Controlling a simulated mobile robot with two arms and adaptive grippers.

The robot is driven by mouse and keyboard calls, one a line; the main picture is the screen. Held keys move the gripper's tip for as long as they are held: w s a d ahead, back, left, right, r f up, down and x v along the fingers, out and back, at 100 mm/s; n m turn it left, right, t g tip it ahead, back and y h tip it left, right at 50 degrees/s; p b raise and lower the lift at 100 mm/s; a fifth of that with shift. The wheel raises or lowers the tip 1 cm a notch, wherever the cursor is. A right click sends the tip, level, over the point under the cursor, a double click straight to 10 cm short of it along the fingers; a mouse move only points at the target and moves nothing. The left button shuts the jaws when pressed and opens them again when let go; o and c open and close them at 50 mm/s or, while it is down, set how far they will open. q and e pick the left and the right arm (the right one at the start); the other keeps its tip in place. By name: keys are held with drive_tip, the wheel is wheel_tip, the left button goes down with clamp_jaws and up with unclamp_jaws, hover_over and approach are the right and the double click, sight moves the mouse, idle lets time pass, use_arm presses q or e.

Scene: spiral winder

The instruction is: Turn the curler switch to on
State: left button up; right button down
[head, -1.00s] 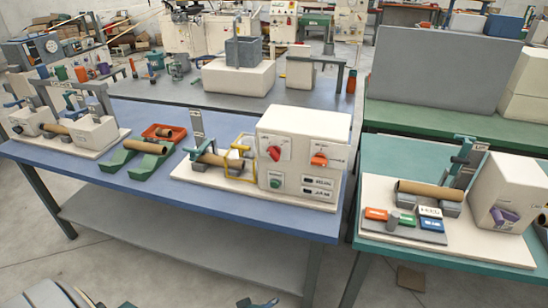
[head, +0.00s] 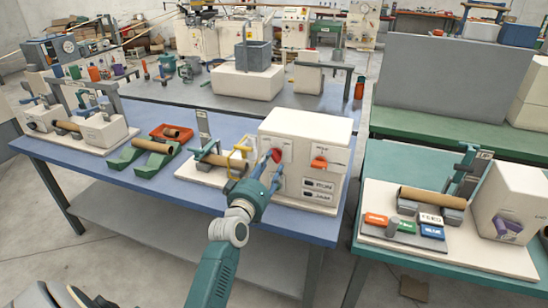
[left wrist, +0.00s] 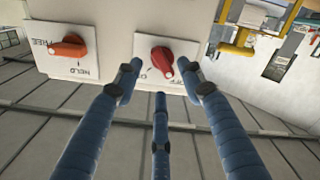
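The curler switch, a red rotary knob (head: 276,155), is on a white plate on the front of a cream machine box (head: 318,128). In the left wrist view, the red knob (left wrist: 162,61) has its narrow end toward the lower right of that picture. The lettering beside it is upside down and partly hidden by my fingers. My left gripper (head: 268,170) is just in front of the knob. In the left wrist view, the gripper's (left wrist: 160,70) fingers are spread, with a fingertip on each side of the knob and visible gaps. My right gripper is not in view.
An orange knob (left wrist: 70,47) marked FREE and HELD is beside the red one on the same box. A yellow bracket (head: 237,162) stands close on the left. Small display panels (head: 318,190) are below the orange knob. The floor in front of the blue table (head: 150,195) is clear.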

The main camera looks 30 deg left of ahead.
sight(274, 158)
use_arm(q)
drive_tip(key=shift+x, duration=2.2)
drive_tip(key=shift+c, duration=0.5)
clamp_jaws()
